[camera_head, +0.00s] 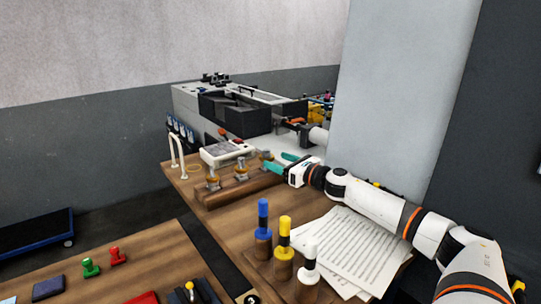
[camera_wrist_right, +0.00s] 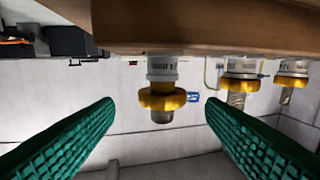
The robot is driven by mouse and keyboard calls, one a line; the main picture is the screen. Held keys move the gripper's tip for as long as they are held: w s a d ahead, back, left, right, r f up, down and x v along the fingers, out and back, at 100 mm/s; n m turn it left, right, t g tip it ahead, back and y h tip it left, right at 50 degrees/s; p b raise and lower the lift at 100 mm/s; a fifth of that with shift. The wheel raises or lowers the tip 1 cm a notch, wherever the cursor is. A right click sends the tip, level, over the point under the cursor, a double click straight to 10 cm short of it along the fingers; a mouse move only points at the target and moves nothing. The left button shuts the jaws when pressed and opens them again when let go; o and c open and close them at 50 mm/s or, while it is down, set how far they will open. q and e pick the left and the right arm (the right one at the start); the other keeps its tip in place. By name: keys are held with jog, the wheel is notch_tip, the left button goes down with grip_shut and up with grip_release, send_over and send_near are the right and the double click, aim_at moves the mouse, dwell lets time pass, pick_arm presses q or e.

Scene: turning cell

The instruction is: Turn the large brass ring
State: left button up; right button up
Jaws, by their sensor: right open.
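Several fittings with brass rings stand in a row on a wooden block (camera_head: 240,187). In the head view I see the left fitting (camera_head: 213,181), the middle one (camera_head: 240,170) and the right one (camera_head: 267,158). My right gripper (camera_head: 277,162) is open, its green fingers pointing at the right fitting. In the right wrist view, which looks upside down, the nearest brass ring (camera_wrist_right: 162,99) lies between the spread fingers, apart from both. The other brass rings (camera_wrist_right: 240,84) (camera_wrist_right: 291,81) are beyond the right finger. I cannot tell which ring is largest. My left gripper is out of view.
Blue, yellow and white-topped pegs (camera_head: 284,250) stand at the front of the table, beside paper sheets (camera_head: 345,245). A white arch (camera_head: 175,155) stands left of the block. A grey machine (camera_head: 195,105) stands behind. A nearer table (camera_head: 130,255) holds stamps.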

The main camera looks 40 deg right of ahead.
aim_at(272, 159)
jog(key=shift+w+a+r+p, duration=0.15)
jog(key=shift+w+p, duration=0.2)
jog(key=shift+w, duration=0.25)
jog(key=shift+w+d+r+p, duration=0.1)
jog(key=shift+w+p, duration=0.25)
jog(key=shift+w, duration=0.25)
jog(key=shift+w+a+f+p, duration=0.2)
jog(key=shift+w+p, duration=0.1)
jog(key=shift+w, duration=0.45)
jog(key=shift+c, duration=0.3)
jog(key=c, duration=0.9)
jog(key=shift+c, duration=0.2)
